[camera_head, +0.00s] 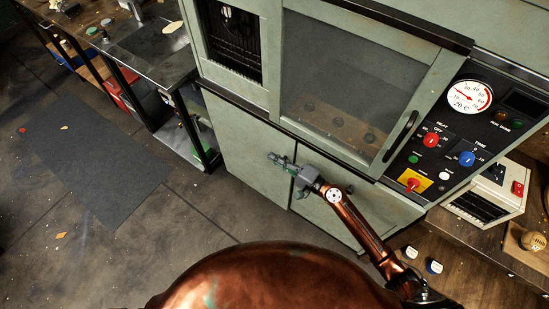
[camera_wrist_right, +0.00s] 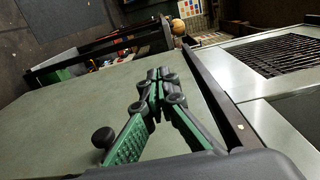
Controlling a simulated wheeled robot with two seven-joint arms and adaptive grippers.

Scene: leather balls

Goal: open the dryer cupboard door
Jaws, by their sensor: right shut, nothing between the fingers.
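The dryer is a pale green cabinet with a glass-fronted upper door (camera_head: 345,95) and two plain lower cupboard doors, the left one (camera_head: 240,145) and the right one (camera_head: 315,212). All of them look shut. My right gripper (camera_head: 272,158) is in front of the lower doors, near their top and the seam between them. It is shut and empty. In the right wrist view my right gripper (camera_wrist_right: 158,72) lies over a pale green panel (camera_wrist_right: 75,110), with a round black knob (camera_wrist_right: 103,138) beside its left finger. I cannot tell whether they touch. My left gripper is out of view.
A black handle (camera_head: 401,137) is on the upper door, left of the control panel (camera_head: 460,135). A steel bench (camera_head: 150,45) stands left of the cabinet. A dark mat (camera_head: 75,160) lies on the open floor. A white box (camera_head: 490,195) is at the right.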

